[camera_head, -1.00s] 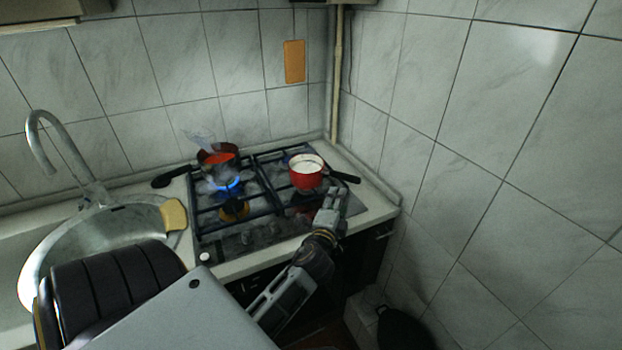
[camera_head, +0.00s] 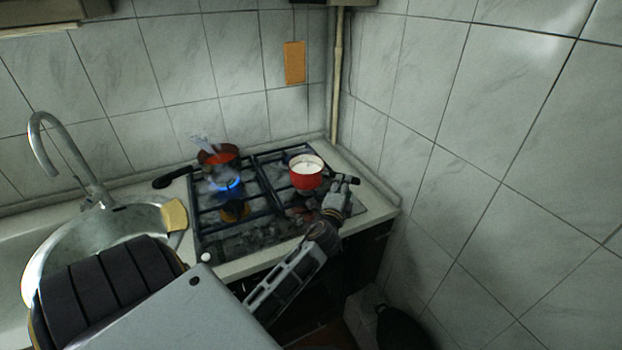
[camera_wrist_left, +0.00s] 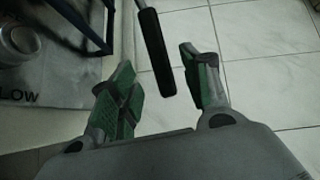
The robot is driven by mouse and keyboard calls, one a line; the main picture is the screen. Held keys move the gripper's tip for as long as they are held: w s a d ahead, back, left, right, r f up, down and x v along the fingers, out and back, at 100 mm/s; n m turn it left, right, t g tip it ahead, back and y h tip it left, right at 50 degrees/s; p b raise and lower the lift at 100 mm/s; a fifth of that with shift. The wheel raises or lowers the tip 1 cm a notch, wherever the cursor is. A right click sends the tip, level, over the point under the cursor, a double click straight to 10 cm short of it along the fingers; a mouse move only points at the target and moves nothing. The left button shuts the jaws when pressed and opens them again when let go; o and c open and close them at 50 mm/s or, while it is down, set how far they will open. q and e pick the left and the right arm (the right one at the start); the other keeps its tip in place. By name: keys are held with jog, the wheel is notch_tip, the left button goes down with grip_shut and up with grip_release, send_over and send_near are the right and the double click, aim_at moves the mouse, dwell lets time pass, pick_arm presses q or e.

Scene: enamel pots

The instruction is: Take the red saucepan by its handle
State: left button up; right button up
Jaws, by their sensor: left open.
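The red saucepan (camera_head: 306,180), with a pale inside, stands on the right side of the stove. Its black handle points right toward the wall. My left gripper (camera_head: 342,187) is at this handle in the head view and partly hides it. In the left wrist view the gripper (camera_wrist_left: 163,88) is open, with green finger pads. The end of the black handle (camera_wrist_left: 153,50) lies between the two fingers, with gaps visible on both sides. The pan's body is outside the wrist view. My right gripper is not in view.
A second reddish pot (camera_head: 218,165) stands over a blue flame at the back left, its black handle pointing left. The stove grate (camera_head: 262,190) surrounds both pots. The tiled wall (camera_head: 400,150) is close on the right. A sink (camera_head: 60,245) is at left.

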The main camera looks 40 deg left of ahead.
pick_arm(q)
jog(key=shift+w+a, duration=0.1)
jog(key=shift+w, duration=0.1)
jog(key=shift+w, duration=0.15)
